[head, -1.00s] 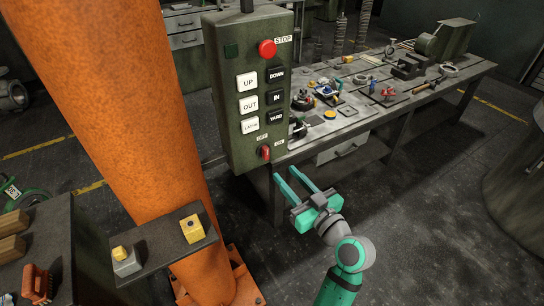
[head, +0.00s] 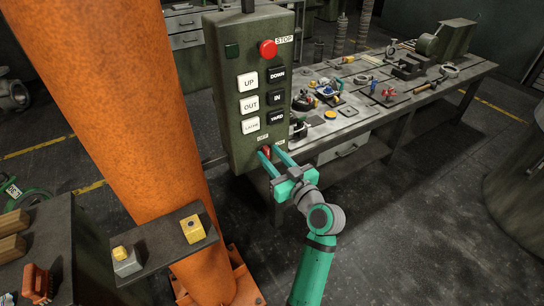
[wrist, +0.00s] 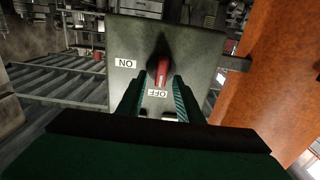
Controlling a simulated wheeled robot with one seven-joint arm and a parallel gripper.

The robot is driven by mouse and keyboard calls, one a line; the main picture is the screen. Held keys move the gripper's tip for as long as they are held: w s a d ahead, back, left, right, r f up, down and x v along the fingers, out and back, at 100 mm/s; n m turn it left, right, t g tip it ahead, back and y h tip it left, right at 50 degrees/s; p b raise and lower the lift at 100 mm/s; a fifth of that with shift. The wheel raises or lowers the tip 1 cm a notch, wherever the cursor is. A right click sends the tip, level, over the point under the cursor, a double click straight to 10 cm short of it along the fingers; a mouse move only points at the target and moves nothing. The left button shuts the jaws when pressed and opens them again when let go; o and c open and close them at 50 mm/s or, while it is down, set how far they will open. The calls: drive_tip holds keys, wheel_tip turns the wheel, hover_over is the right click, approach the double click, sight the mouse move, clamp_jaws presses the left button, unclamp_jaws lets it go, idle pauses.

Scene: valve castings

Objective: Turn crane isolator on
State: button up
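The crane isolator is a red rotary knob (wrist: 161,73) at the bottom of a green control box (head: 238,80). In the wrist view its red handle points at the OFF label (wrist: 157,93); the ON label (wrist: 125,63) is to the left. My gripper (head: 268,151) is at the knob, its two teal fingers open, one on each side of it. In the wrist view the fingers (wrist: 159,82) straddle the handle, with a gap visible. I cannot tell whether either fingertip touches it. In the head view the fingers partly hide the knob.
Above the knob are a red STOP button (head: 268,49) and several black and white push buttons. An orange column (head: 140,120) stands close to the left. A cluttered workbench (head: 420,95) is behind, to the right. Open floor lies at lower right.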

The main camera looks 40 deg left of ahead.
clamp_jaws()
drive_tip(key=shift+m, duration=0.3)
drive_tip(key=m, duration=0.3)
drive_tip(key=shift+w+f+m, duration=0.1)
drive_tip(key=shift+w+m, duration=0.05)
drive_tip(key=shift+m, duration=0.25)
drive_tip(key=shift+w+d+f+m, duration=0.1)
drive_tip(key=shift+f+m, duration=0.1)
drive_tip(key=shift+m, duration=2.05)
drive_tip(key=shift+w+f+m, duration=0.15)
drive_tip(key=shift+f+m, duration=0.05)
drive_tip(key=shift+m, duration=2)
drive_tip(key=shift+w+d+f+m, duration=0.1)
drive_tip(key=shift+f+m, duration=0.1)
drive_tip(key=shift+m, duration=2.05)
